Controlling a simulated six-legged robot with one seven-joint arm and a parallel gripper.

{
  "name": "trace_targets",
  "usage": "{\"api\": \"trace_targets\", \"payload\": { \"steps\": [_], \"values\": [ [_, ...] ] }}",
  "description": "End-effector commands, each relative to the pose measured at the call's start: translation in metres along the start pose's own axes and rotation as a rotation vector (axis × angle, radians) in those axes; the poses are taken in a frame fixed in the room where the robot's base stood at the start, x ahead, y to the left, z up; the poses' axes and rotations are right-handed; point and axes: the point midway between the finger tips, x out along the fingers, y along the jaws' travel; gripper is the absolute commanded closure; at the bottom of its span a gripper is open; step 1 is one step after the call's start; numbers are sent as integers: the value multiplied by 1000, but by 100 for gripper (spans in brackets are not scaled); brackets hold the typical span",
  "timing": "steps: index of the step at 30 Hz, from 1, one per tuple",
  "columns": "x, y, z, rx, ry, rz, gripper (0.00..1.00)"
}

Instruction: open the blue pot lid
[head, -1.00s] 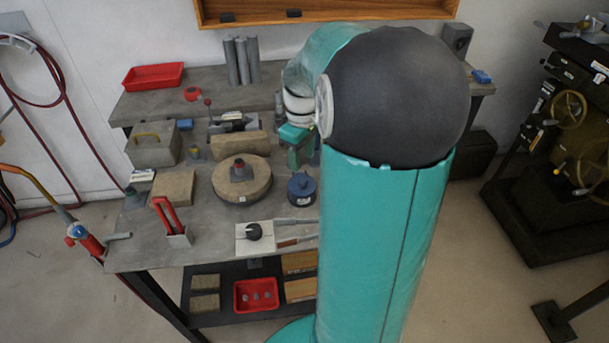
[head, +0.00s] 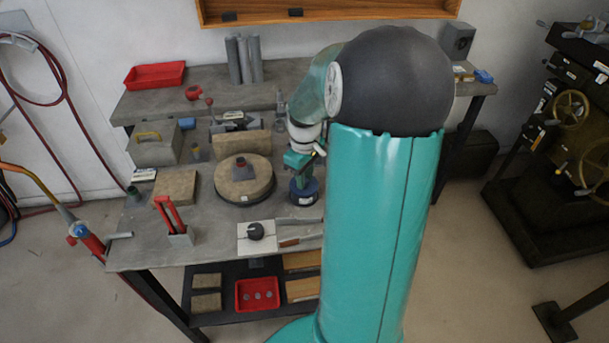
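The blue pot (head: 304,193) is a small round dark-blue container standing on the grey workbench, right of the round stone disc. Its lid is largely hidden behind my gripper in the head view. My gripper (head: 302,180) is teal and points down, its fingers at the top of the pot. The fingers overlap the lid in the picture. I cannot tell whether they touch it or are closed on it. My arm's large teal link covers the bench to the right of the pot.
The round stone disc (head: 243,182) with a small cone on it stands left of the pot. In front are a white plate with a black knob (head: 256,233) and some hand tools (head: 297,241). A red-handled tool (head: 172,215) stands further left. Grey cylinders (head: 243,60) stand at the back.

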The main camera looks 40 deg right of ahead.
Motion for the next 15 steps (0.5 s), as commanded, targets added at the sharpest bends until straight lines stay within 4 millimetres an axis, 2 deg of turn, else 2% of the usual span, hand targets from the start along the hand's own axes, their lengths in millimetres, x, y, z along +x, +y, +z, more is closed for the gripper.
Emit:
{"api": "trace_targets", "payload": {
  "steps": [15],
  "values": [
    [-4,3,-5,-1,-49,-50,100]
  ]
}}
